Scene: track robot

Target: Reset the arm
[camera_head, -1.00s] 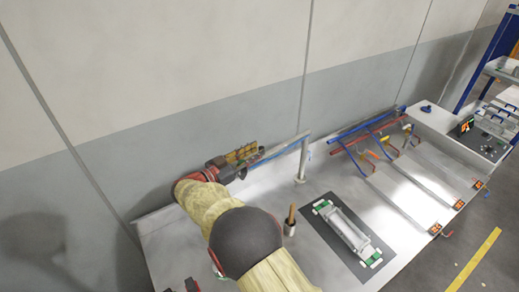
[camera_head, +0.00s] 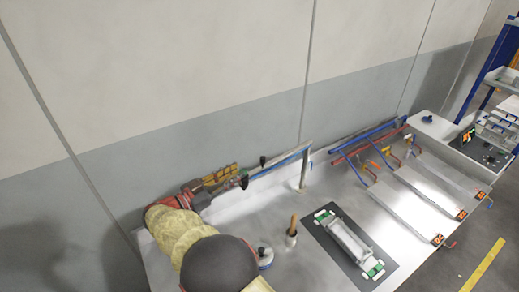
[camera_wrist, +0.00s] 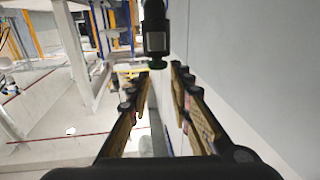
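My gripper (camera_head: 228,178) is at the left end of the bench, close to the grey wall and a little above the bench surface. Its yellowish fingers point right along the wall. In the wrist view the two fingers (camera_wrist: 164,75) are spread, with a clear gap between them and nothing seen held. A black cylindrical thing with a green ring (camera_wrist: 155,35) shows beyond the fingertips; I cannot tell whether it touches them. My arm's yellow-covered links and dark round joint cover the lower left of the head view and hide part of the bench.
A post (camera_head: 305,168) with a blue-edged rail stands right of the gripper. A cup with a wooden handle (camera_head: 292,232), a white frame with green ends (camera_head: 350,242) on a dark mat and several clamps stand on the bench (camera_head: 270,215). The wall (camera_head: 180,80) is close behind.

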